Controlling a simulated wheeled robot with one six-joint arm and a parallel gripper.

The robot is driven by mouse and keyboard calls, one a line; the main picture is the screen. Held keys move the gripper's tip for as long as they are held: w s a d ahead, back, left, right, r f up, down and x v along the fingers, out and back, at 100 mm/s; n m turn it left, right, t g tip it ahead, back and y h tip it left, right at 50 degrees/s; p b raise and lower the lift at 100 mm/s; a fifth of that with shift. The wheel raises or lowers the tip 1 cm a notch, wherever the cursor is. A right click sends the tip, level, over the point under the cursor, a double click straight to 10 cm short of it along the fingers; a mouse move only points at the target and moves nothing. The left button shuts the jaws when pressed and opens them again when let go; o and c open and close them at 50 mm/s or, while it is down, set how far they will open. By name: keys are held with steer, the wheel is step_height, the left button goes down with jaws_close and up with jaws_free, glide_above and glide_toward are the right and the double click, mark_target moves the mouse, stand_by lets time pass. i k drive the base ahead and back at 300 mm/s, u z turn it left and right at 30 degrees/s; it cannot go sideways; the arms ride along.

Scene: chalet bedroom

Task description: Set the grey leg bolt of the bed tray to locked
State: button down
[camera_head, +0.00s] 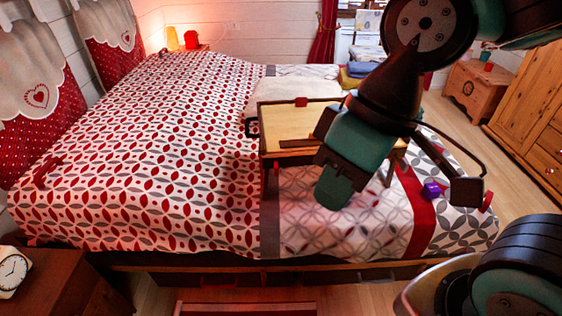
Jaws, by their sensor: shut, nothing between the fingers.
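The bed tray (283,126) stands on its legs on the right part of the bed, with a light wood top and a darker rim. A small red piece shows on its far rim, and a dark handle sticks out at its left. My gripper (333,205) is shut and empty, pointing down in front of the tray's near side. It and my arm hide the tray's right part. I cannot make out the grey leg bolt; it is hidden or too small to tell, so its setting cannot be read.
The bed (150,150) has a red, white and grey patterned cover. A small purple object (431,190) lies on its right part. A nightstand with a clock (12,272) is at the lower left. A wooden chest (478,92) and a cabinet (535,110) stand at the right.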

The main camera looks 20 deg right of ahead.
mark_target(403, 164)
steer(key=z, duration=1)
